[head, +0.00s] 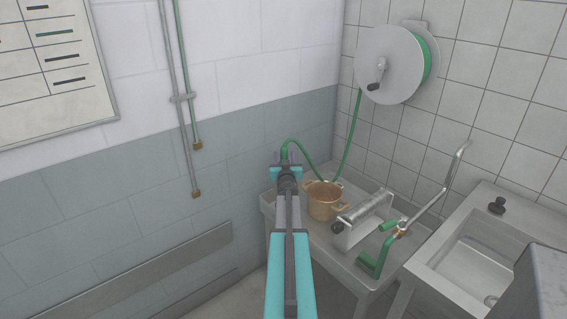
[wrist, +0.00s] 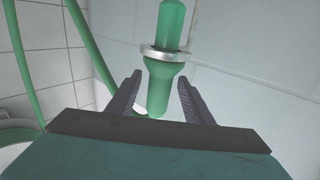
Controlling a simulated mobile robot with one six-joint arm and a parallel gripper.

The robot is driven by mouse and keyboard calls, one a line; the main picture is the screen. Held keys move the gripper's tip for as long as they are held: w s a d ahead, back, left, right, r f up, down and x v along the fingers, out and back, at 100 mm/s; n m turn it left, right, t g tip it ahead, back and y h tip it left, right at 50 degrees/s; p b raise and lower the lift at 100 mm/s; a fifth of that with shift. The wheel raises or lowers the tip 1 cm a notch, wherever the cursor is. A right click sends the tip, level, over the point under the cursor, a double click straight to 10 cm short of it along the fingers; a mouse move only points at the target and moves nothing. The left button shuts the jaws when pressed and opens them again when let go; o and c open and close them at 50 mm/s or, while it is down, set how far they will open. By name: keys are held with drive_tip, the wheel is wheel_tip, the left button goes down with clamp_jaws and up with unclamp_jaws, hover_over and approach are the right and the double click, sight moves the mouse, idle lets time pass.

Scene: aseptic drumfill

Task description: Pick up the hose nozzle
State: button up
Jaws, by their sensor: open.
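The hose nozzle (wrist: 160,88) is green with a silver collar. In the wrist view it hangs ahead, between the two fingertips in the picture, its wide end towards me. I cannot tell whether it is fully between the fingers in depth. My gripper (wrist: 159,78) is open, with a gap on either side of the nozzle. In the head view my gripper (head: 285,160) is at the left of the table, at the end of the green hose (head: 301,149). My arm hides most of the nozzle there.
The hose runs from a wall reel (head: 388,66) down past a tan two-handled pot (head: 325,203) on the metal table (head: 335,245). A sink (head: 481,262) stands further right.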

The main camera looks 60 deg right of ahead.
idle(0.3)
clamp_jaws()
drive_tip(key=shift+r, duration=0.1)
drive_tip(key=shift+r+p, duration=1.15)
drive_tip(key=shift+r, duration=3.8)
